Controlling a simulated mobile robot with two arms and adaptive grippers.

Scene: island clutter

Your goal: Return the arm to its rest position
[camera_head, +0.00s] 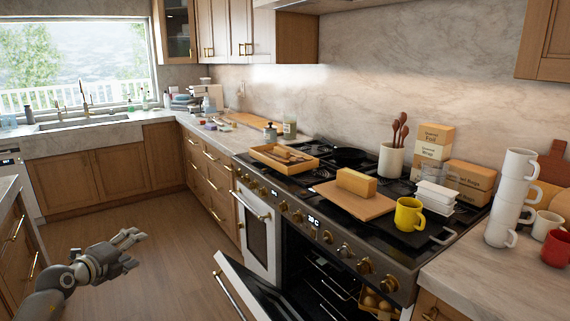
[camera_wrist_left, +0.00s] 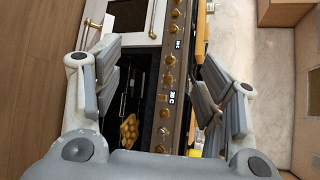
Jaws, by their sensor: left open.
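My left gripper (camera_head: 132,249) is open and empty. In the head view it hangs over the wooden floor at the lower left, in front of the cabinets and left of the stove, touching nothing. In the left wrist view the two grey fingers of the left gripper (camera_wrist_left: 163,85) are spread wide with nothing between them. The stove's front with its brass knobs and the open oven lie beyond the fingers. My right gripper and arm are not in view.
The oven door (camera_head: 245,288) hangs open near the arm, with a basket of round brown things (camera_head: 377,302) inside. A counter edge (camera_head: 8,190) is at the left. The stove top (camera_head: 300,185) holds a tray, board and yellow mug (camera_head: 409,215). The floor (camera_head: 165,250) is clear.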

